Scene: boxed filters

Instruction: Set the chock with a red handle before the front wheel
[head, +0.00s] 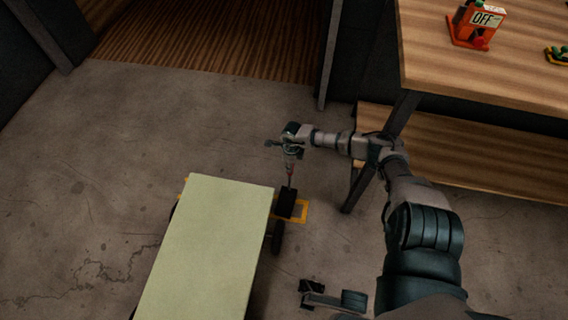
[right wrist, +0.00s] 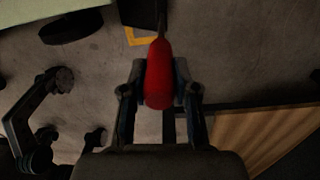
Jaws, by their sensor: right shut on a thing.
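My right gripper (head: 292,140) is shut on the red handle (right wrist: 158,75) of a black chock. In the head view the chock (head: 286,203) hangs below the gripper, at the upper end of a dark wheel (head: 278,237) on the cart's right side. The chock overlaps a yellow-outlined patch (head: 304,213) on the floor. Whether it touches the floor or the wheel I cannot tell. In the right wrist view the chock (right wrist: 139,12) is cut off at the top edge, with the wheel (right wrist: 70,26) to its left.
The cart's flat pale green top (head: 212,245) fills the lower middle. A wooden bench (head: 500,60) stands at the right, with a dark leg (head: 362,184) close to my right forearm. A red-orange OFF block (head: 480,24) sits on it. The floor left of the cart is clear.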

